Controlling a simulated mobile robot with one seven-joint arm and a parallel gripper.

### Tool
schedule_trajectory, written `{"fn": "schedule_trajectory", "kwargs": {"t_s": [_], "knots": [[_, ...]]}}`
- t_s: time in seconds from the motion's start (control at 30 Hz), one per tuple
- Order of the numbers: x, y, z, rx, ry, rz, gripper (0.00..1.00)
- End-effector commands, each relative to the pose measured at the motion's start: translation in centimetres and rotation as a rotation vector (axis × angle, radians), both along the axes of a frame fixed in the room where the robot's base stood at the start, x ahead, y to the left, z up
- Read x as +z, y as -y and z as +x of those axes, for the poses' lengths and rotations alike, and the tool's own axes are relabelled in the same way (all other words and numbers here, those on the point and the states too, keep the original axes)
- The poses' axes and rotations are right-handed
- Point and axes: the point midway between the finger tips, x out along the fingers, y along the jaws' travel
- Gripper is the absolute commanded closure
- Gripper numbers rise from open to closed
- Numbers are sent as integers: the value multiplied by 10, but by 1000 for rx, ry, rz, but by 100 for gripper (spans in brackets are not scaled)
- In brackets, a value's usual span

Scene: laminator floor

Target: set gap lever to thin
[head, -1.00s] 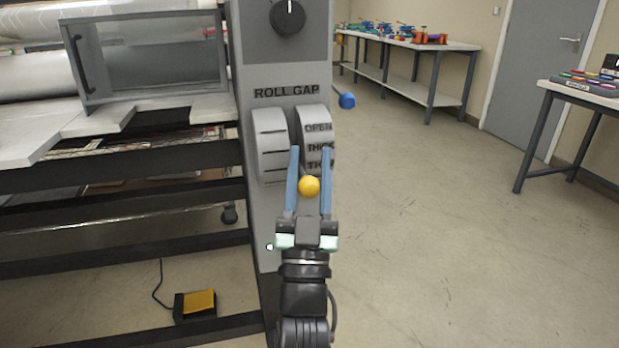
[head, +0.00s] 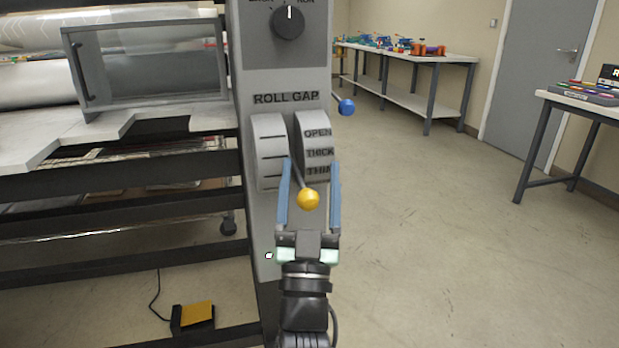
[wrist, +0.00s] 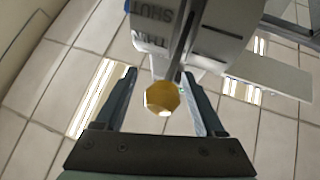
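The gap lever has a yellow ball knob (head: 307,198) on a thin dark stem. The stem comes out of the slot between two curved grey plates below the words ROLL GAP. My gripper (head: 311,163) is open, with one blue finger on each side of the lever. In the wrist view the knob (wrist: 162,98) sits between the spread fingers, with gaps at both sides.
A dark rotary dial (head: 288,20) is above on the grey column. A blue ball knob (head: 346,107) sticks out at the column's right. A yellow foot pedal (head: 197,314) lies on the floor at lower left. Open floor lies right, before the workbenches (head: 405,55).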

Motion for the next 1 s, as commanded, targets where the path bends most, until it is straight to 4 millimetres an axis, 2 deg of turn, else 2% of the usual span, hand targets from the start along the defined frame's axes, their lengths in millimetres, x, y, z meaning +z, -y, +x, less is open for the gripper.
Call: {"fn": "schedule_trajectory", "kwargs": {"t_s": [0.27,0.43,0.8,1.0], "knots": [[0,-1,-1,1,1,0,29],[-9,-2,-11,2,-2,-1,29],[-58,-5,-66,1,-5,-1,29],[-78,-6,-88,1,-3,-1,29]]}}
